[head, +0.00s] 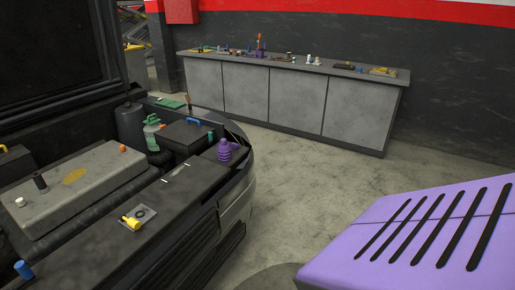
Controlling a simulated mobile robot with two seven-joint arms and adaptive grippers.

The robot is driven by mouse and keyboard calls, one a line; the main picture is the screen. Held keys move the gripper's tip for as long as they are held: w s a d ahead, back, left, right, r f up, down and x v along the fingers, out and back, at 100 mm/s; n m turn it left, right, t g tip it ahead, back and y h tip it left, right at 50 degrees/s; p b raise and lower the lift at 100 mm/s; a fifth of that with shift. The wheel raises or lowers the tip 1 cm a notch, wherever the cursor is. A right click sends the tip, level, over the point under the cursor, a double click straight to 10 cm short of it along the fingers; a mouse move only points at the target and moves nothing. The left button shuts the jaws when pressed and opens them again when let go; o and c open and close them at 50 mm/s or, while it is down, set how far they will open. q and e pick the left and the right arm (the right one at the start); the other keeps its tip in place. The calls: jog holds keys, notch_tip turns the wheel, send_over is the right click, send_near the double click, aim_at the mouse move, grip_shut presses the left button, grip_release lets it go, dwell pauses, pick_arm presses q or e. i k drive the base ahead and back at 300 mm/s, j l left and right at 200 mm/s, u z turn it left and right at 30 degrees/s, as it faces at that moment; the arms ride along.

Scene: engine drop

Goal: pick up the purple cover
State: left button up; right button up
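A large purple cover (400,225) with a row of slanted black slots fills the lower right of the head view. Its right and lower parts are cut off by the picture's edge, and I cannot tell what supports it. A dark rounded shape lies beside its lower left corner. Neither my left gripper nor my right gripper is in view.
An open engine bay on the left holds a grey engine block (85,190), a dark box with a blue handle (193,122) and a small purple ribbed part (225,150). A grey workbench (300,105) with small items stands by the wall. Concrete floor (300,180) between is clear.

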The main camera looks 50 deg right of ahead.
aim_at(224, 149)
jog(key=z, duration=1.25)
jog(key=i+l+u, duration=0.2)
jog(key=i+l, duration=0.45)
jog(key=i, duration=0.15)
jog(key=i+l+u, duration=0.15)
jog(key=i+l, duration=0.6)
jog(key=i+l+u, duration=0.2)
jog(key=i+l, duration=0.5)
jog(key=k+l, duration=0.05)
jog(key=l, duration=0.05)
